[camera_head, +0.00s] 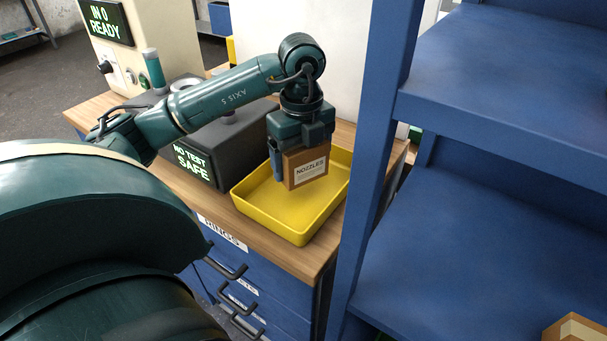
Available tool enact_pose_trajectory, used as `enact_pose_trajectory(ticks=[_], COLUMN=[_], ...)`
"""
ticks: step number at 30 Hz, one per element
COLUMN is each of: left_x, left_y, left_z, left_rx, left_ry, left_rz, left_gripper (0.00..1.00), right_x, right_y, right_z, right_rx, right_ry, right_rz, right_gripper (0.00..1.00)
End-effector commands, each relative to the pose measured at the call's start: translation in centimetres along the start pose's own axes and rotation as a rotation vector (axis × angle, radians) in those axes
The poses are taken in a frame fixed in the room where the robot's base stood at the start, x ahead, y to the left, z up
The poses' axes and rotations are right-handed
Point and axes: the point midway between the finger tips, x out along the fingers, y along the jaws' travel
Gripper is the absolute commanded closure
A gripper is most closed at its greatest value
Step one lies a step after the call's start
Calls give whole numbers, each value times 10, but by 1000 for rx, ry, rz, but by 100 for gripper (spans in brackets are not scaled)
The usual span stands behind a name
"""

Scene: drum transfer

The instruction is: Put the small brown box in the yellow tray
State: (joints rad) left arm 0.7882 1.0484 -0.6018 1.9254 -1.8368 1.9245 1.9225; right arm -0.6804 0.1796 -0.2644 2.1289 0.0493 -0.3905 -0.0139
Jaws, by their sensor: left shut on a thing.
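The small brown box (307,168) has a white label reading "NOZZLES". My left gripper (290,150) is shut on it and holds it over the yellow tray (262,222). The gripper's body hides part of the box's top and left side. The box looks upright, and I cannot tell how far its bottom is above the tray floor. The visible part of the tray is empty. The tray rests on the wooden bench top (300,263). My right gripper is not in view.
A dark case (218,150) with a "NO TEST SAFE" display stands left of the tray. A blue shelf rack (480,230) with an upright post rises close on the right. Another brown box (578,328) sits at the lower right. Blue drawers (262,290) with handles are below the bench top.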

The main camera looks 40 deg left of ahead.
Motion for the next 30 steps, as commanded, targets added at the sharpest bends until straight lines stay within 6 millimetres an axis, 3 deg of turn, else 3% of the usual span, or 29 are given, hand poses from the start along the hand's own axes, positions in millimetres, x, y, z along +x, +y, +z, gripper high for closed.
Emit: enact_pose_trajectory(ticks=[10, 21, 22, 28, 30], left_x=[38, 44, 44, 43, 43], left_y=[0, 0, 0, 0, 0], left_z=[0, 0, 0, 0, 0], left_rx=[0, 0, 0, 0, 0], left_ry=[0, -1, -1, -1, -1], left_rz=[1, -2, -2, -1, -1], left_gripper=[48, 48, 17, 0, 0], right_x=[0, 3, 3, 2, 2], right_y=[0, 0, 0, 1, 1], right_z=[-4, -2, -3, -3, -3], right_rx=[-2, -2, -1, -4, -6], right_ry=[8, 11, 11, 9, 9], right_rz=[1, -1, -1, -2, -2], right_gripper=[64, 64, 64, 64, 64])
